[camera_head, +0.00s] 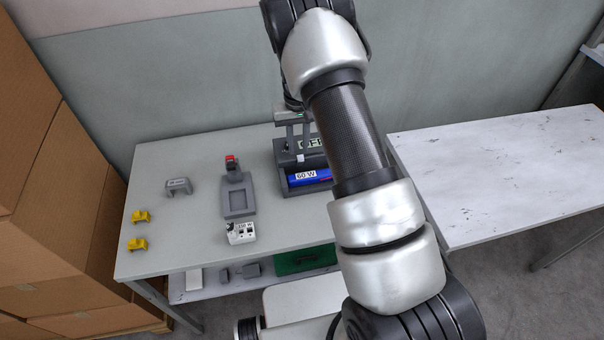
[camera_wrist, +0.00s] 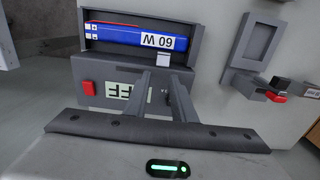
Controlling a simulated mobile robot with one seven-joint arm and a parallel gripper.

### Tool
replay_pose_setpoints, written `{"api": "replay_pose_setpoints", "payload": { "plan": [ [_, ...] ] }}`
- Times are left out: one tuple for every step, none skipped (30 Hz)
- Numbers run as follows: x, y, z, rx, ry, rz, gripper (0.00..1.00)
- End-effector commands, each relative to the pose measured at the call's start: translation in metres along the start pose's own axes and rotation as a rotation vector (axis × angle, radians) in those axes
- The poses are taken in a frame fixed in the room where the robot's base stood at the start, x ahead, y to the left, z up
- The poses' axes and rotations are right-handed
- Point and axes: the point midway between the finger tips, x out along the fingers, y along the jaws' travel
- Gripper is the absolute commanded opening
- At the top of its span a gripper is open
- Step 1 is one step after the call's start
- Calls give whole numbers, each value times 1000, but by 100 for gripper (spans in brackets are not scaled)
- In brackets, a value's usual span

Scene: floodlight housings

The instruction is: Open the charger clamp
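The charger is a grey box (camera_head: 283,158) with an OFF display (camera_wrist: 128,91) and a red button (camera_wrist: 88,87). A blue battery (camera_wrist: 140,36) marked 60 W lies in its recess; it also shows in the head view (camera_head: 312,178). A small pale tab (camera_wrist: 163,58) stands at the battery's edge, likely the clamp; it also shows in the head view (camera_head: 300,158). My gripper (camera_wrist: 161,75) is over the charger, its fingers apart and nothing visible between them. The tips point at the tab; contact cannot be told. My arm hides the charger's right side in the head view.
Left of the charger is a grey fixture (camera_head: 239,199) with a red-tipped part (camera_head: 231,162). A white device (camera_head: 241,233), a grey handle-shaped part (camera_head: 179,187) and yellow pieces (camera_head: 138,244) share the table (camera_head: 190,235). Cardboard boxes (camera_head: 50,200) stand left. A pale table (camera_head: 500,170) is right.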

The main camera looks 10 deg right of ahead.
Motion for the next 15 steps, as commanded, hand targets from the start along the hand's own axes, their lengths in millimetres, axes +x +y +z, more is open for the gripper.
{"api": "replay_pose_setpoints", "payload": {
  "plan": [
    [0,0,0,0,0,0,23],
    [0,0,0,0,0,0,23],
    [0,0,0,0,0,0,23],
    [0,0,0,0,0,0,23],
    [0,0,0,0,0,0,23],
    [0,0,0,0,0,0,23],
    [-1,0,0,0,0,0,23],
    [-2,0,0,0,0,0,23],
    [-4,0,0,0,1,0,23],
    [-5,0,0,0,1,0,23],
    [-7,0,0,0,1,0,23],
    [-10,0,0,0,2,0,23],
    [-13,0,0,1,2,0,23],
    [-16,0,-1,1,2,0,23],
    [-19,0,0,1,2,-1,23]
  ]
}}
